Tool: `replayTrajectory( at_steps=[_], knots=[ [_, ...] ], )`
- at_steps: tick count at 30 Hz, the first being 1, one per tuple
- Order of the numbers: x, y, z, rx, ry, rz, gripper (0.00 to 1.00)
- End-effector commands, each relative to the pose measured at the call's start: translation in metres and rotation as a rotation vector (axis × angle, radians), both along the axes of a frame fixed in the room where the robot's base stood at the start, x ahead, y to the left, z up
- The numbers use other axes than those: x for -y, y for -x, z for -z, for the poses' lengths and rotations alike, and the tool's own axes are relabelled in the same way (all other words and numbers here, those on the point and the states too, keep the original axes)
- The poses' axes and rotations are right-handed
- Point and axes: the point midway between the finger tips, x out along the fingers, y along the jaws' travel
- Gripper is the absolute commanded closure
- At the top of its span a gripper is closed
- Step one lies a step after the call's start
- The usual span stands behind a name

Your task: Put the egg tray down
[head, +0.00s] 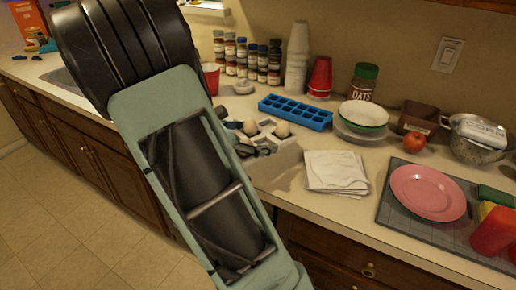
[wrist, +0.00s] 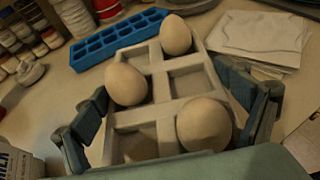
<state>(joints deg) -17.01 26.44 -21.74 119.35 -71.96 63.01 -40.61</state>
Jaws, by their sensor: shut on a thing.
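The egg tray (wrist: 187,85) is white with square compartments and holds three eggs in the wrist view: one at the far end (wrist: 175,35), one at the left (wrist: 125,84), one near the right (wrist: 203,124). In the head view the egg tray (head: 276,152) shows behind my arm, at the counter, partly hidden. My gripper (wrist: 178,112) has a finger on each side of the tray and is shut on it; it also shows in the head view (head: 252,149). I cannot tell whether the tray's underside touches the counter.
A blue ice tray (head: 295,112) lies just behind the egg tray. Spice jars (head: 252,62), stacked cups (head: 297,58) and bowls (head: 363,116) stand farther back. A pink plate (head: 428,192) sits on a grey mat at right.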

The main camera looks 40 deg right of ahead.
Motion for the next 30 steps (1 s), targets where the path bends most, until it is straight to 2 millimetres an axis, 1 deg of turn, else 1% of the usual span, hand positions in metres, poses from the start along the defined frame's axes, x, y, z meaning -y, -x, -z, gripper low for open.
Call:
replayTrajectory(
  at_steps=[1, 8, 9, 12, 15, 22, 26, 27, 29, 30],
  knots=[
    [0.004, -0.002, 0.005, -0.001, 0.002, 0.001, 0.32],
    [0.013, -0.007, 0.017, 0.000, 0.001, 0.002, 0.33],
    [0.015, -0.008, 0.021, 0.000, 0.001, 0.002, 0.33],
    [0.015, -0.008, 0.038, -0.003, 0.002, 0.000, 0.32],
    [0.014, -0.009, 0.049, -0.001, 0.001, 0.000, 0.32],
    [0.014, -0.009, 0.049, 0.002, 0.000, 0.000, 0.32],
    [0.014, -0.009, 0.053, 0.001, 0.001, 0.000, 0.32],
    [0.014, -0.009, 0.054, 0.001, 0.000, 0.000, 0.06],
    [0.014, -0.009, 0.053, 0.001, 0.000, 0.000, 0.00],
    [0.014, -0.009, 0.053, 0.001, 0.000, 0.000, 0.00]
  ],
)
